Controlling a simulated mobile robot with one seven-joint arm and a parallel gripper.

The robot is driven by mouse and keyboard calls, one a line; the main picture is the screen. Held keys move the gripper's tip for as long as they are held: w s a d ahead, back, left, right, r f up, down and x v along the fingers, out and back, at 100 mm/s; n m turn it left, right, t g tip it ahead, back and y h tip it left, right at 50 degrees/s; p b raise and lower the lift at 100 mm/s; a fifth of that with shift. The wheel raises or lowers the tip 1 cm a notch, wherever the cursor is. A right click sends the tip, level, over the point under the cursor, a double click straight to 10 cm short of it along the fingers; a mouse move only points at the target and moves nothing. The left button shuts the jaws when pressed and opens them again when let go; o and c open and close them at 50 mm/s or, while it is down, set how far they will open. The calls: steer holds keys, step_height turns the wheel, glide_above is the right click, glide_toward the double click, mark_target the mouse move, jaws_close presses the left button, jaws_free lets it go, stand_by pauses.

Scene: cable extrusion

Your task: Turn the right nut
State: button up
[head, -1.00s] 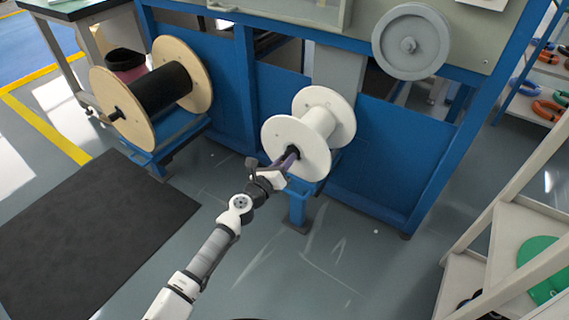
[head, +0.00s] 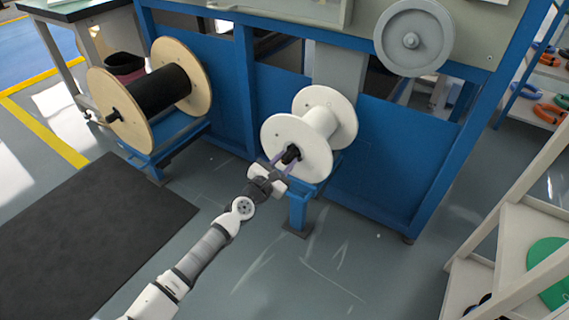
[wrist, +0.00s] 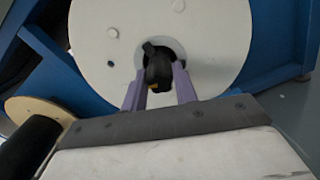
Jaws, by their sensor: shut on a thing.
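The right nut is a black knob (head: 291,153) at the hub of the white spool (head: 318,122). In the wrist view the nut (wrist: 157,70) shows between two purple fingers, in front of the white flange (wrist: 215,45). My gripper (head: 285,160) reaches up to the hub, with one finger on each side of the nut. In the wrist view my gripper (wrist: 159,76) is shut on the nut, and the fingertips lie close to the hub hole. The exact contact faces are partly hidden.
A wooden spool with black cable (head: 158,91) stands to the left, its own black nut (head: 113,115) facing out. The blue machine frame (head: 390,155) is behind. A white shelf (head: 515,225) stands at the right. A dark mat (head: 95,235) lies on the open floor.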

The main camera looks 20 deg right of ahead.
steer(key=shift+f+m, duration=0.1)
steer(key=shift+m, duration=1)
steer(key=o, duration=1)
steer(key=shift+c, duration=0.2)
steer(key=shift+s+a, duration=0.1)
